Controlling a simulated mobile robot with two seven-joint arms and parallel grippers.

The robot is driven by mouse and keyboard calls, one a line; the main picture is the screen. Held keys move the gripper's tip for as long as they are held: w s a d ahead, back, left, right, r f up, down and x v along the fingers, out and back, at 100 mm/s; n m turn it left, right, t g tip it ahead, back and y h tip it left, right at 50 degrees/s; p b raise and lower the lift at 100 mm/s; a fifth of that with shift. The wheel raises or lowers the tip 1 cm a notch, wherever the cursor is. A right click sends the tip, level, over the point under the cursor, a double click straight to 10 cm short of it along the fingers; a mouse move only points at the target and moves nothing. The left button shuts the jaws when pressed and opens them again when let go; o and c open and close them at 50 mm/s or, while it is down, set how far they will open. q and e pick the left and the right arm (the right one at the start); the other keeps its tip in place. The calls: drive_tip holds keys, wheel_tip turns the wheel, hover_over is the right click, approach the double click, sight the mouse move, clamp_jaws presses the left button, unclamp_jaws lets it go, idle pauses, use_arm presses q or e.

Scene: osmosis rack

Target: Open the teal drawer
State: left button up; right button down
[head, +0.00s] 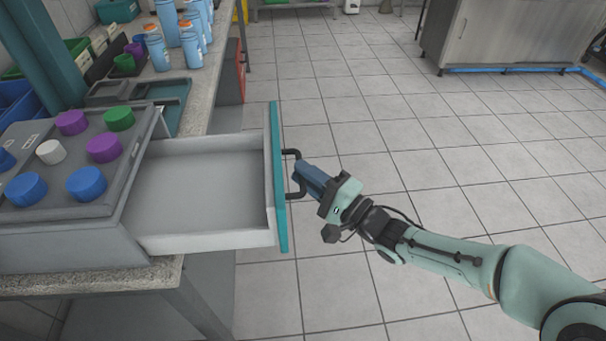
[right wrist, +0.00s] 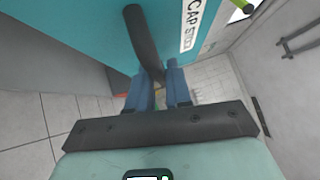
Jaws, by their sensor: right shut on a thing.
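The teal drawer (head: 279,180) is pulled well out to the right of its grey cabinet in the head view. Its white inside (head: 200,190) is empty where it shows. A dark bar handle (head: 298,156) sits on the teal front. My right gripper (head: 303,175) is shut on this handle, in front of the drawer face. In the right wrist view the handle (right wrist: 140,38) runs down between the blue fingers, next to the teal front (right wrist: 90,25) with a white label. My left gripper is not in view.
The grey cabinet top (head: 30,128) carries several blue, purple, green and white caps. Blue-white bottles with orange caps (head: 190,45) stand on the counter behind. The tiled floor (head: 380,110) to the right is clear. A metal cabinet (head: 510,35) stands at the far right.

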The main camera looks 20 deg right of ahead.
drive_tip(key=c, duration=1.1)
unclamp_jaws()
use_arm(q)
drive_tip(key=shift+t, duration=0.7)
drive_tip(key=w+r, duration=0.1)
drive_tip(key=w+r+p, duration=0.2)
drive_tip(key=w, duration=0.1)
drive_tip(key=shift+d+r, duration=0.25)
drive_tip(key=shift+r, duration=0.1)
use_arm(e)
drive_tip(key=v, duration=1.3)
drive_tip(key=shift+s, duration=0.15)
